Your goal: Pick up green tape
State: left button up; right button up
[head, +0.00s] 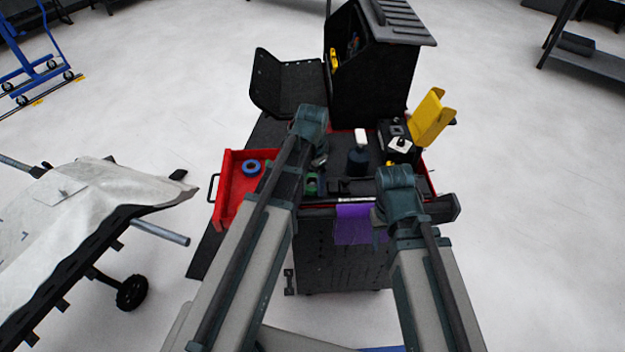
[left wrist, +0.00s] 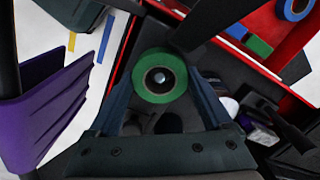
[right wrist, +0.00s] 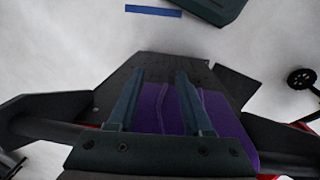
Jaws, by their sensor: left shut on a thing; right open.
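The green tape (left wrist: 160,77) is a roll with a dark centre hole. In the left wrist view it sits between the fingers of my left gripper (left wrist: 163,84), which is shut on it. In the head view a green patch of the tape (head: 312,186) shows beside my left arm, partly hidden. My right gripper (right wrist: 157,80) is open. A purple sheet (right wrist: 165,105) shows behind and between its fingers; contact cannot be told. The sheet also hangs at the cart's front in the head view (head: 353,224).
A blue tape roll (head: 251,167) lies in the red open drawer (head: 228,196). The cart top holds a dark bottle with a white cap (head: 358,155) and a yellow-lidded case (head: 431,120). A black cabinet (head: 372,90) stands behind. A covered panel (head: 80,215) on a stand is left.

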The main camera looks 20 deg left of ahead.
notch_tip(320, 180, up, 9)
jog(key=p, duration=0.7)
jog(key=shift+f+p, duration=0.2)
jog(key=shift+p, duration=0.2)
